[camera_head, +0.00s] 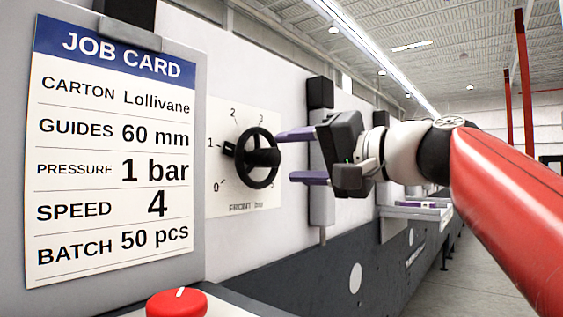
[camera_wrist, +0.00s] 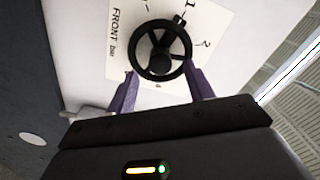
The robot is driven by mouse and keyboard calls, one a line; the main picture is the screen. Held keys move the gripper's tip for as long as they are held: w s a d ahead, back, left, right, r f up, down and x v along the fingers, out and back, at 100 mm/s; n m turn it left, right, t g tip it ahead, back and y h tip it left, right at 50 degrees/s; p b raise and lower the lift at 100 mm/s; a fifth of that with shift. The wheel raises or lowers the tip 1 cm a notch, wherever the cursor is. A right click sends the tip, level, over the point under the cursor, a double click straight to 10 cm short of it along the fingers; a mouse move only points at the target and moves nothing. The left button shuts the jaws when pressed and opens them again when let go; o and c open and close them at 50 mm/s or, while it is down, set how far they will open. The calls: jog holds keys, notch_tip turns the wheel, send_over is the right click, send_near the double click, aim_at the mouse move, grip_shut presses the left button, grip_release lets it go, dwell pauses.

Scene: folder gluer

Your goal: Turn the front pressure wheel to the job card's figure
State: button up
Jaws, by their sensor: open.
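The front pressure wheel (camera_head: 258,158) is a black spoked handwheel on a white dial plate (camera_head: 232,196) marked "FRONT bar", with figures 0, 1, 2 and a partly hidden 3. The job card (camera_head: 110,150) reads pressure 1 bar. My gripper (camera_head: 287,156) is open and empty, facing the wheel. In the wrist view its purple fingers (camera_wrist: 161,76) flank the wheel's near side; contact is unclear.
A red button (camera_head: 176,303) stands below the job card. A grey upright with black block (camera_head: 320,92) stands behind my gripper on the machine's white wall. The dark machine side (camera_head: 345,275) runs back to the right. The floor at right is clear.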

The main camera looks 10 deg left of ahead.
jog(key=v, duration=0.3)
jog(key=shift+s+d, duration=0.2)
jog(key=shift+d, duration=0.1)
jog(key=s+d+f+g+h, duration=0.1)
jog(key=s+d+f+h, duration=0.4)
jog(key=f, duration=1)
jog(key=s+d+f+g+h, duration=0.1)
jog(key=s+d+f+h, duration=0.4)
jog(key=f, duration=1.1)
jog(key=s+d+f+g+h, duration=0.1)
jog(key=s+d+f+h, duration=0.4)
jog(key=f, duration=1.1)
jog(key=shift+s+d+f+h, duration=0.15)
jog(key=shift+d+f+h, duration=0.15)
jog(key=shift+d, duration=0.3)
